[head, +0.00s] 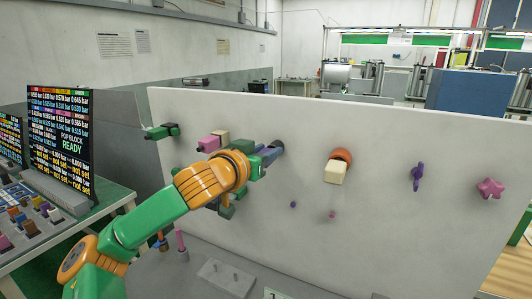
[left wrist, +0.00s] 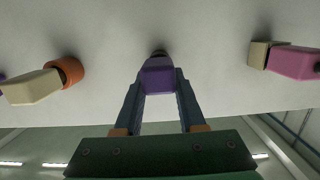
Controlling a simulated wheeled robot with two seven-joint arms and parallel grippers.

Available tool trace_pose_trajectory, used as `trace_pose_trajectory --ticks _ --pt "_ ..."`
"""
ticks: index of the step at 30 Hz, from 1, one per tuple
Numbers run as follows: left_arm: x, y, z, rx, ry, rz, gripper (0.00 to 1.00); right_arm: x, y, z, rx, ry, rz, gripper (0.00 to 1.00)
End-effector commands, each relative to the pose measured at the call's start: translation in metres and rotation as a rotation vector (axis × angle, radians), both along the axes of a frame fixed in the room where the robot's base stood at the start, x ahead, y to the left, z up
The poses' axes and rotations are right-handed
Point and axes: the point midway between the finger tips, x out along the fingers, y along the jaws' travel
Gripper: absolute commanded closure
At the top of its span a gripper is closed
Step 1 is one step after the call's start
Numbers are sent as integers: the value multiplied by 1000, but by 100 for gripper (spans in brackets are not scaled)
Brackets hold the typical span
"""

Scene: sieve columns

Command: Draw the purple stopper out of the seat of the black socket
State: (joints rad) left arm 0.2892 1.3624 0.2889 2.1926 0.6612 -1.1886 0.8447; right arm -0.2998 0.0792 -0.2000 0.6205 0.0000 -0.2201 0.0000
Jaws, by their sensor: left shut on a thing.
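The purple stopper (left wrist: 158,78) is a block with a flat end. It stands out from the pale panel in the left wrist view. The black socket (left wrist: 159,53) shows as a small dark piece behind it, mostly hidden, so I cannot tell how deep the stopper sits. In the head view a dark socket (head: 278,147) shows just past my gripper, and the stopper is mostly hidden there. My left gripper (left wrist: 159,92) is shut on the purple stopper, one finger on each side. It also shows in the head view (head: 266,153), close to the panel.
On the upright panel (head: 400,130), a cream stopper (head: 335,172) sits at an orange socket (head: 342,155). A pink stopper (head: 208,144) sits at a cream socket (head: 222,136). A purple knob (head: 417,177) and pink star (head: 490,188) are at right. A monitor (head: 60,130) stands left.

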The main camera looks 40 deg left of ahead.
Motion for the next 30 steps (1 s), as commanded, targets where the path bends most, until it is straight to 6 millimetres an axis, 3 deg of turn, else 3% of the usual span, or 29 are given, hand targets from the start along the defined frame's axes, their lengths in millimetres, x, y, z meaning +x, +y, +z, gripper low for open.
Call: trace_pose_trajectory --ticks 11,30 --pt "-4 -2 -3 -2 0 -1 100 0 0 -7 0 0 0 50" --pt "-47 -15 -2 -3 -1 -2 100 0 0 -42 0 1 0 50"
